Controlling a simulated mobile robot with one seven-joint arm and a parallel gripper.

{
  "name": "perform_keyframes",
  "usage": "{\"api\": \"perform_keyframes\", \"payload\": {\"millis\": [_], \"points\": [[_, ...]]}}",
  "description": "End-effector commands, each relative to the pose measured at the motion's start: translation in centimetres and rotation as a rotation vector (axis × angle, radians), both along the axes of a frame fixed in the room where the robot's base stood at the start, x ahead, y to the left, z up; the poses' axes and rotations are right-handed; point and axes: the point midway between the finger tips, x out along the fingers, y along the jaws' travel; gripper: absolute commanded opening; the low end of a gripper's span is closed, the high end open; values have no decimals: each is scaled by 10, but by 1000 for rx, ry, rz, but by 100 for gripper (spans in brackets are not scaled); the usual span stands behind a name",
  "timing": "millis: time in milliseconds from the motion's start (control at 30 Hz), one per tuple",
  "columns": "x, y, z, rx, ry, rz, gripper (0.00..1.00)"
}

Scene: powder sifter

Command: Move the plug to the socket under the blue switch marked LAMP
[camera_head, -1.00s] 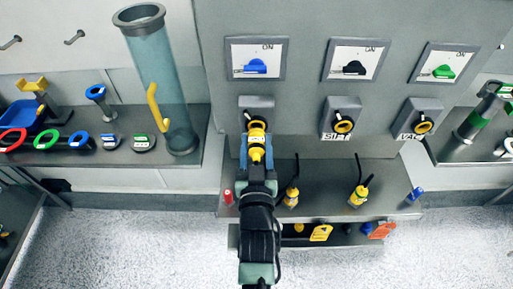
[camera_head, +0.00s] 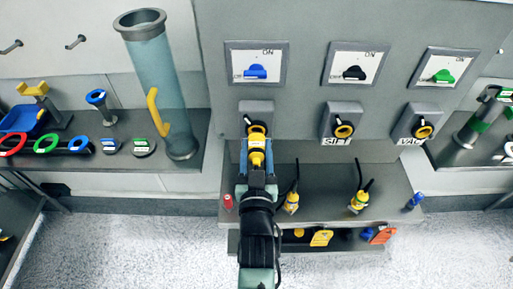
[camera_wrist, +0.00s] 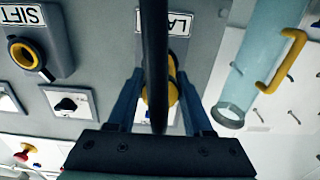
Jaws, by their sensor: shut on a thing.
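The blue switch (camera_head: 255,72) sits on a white plate at the panel's upper left. Below it is the left grey socket box (camera_head: 256,107), whose ring (camera_head: 257,128) shows just above the plug. My gripper (camera_head: 256,170) is shut on the yellow plug (camera_head: 256,152), which points up at that socket. The plug also shows between the fingers (camera_wrist: 158,108) in the wrist view, partly hidden by a dark cable or bar. A label starting "LA" (camera_wrist: 180,22) shows there. I cannot tell whether the plug is seated.
The SIFT socket (camera_head: 342,127) and VAC socket (camera_head: 422,128) are to the right. Two yellow plugs with black cords, one near (camera_head: 291,203) and one farther right (camera_head: 359,201), stand on the shelf (camera_head: 325,187). A tall clear cylinder (camera_head: 163,90) stands left of the panel.

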Motion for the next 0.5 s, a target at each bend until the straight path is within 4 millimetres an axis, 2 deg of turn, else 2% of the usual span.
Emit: {"api": "perform_keyframes", "payload": {"millis": [500], "points": [[3,0,0,1,-1,0,0]]}}
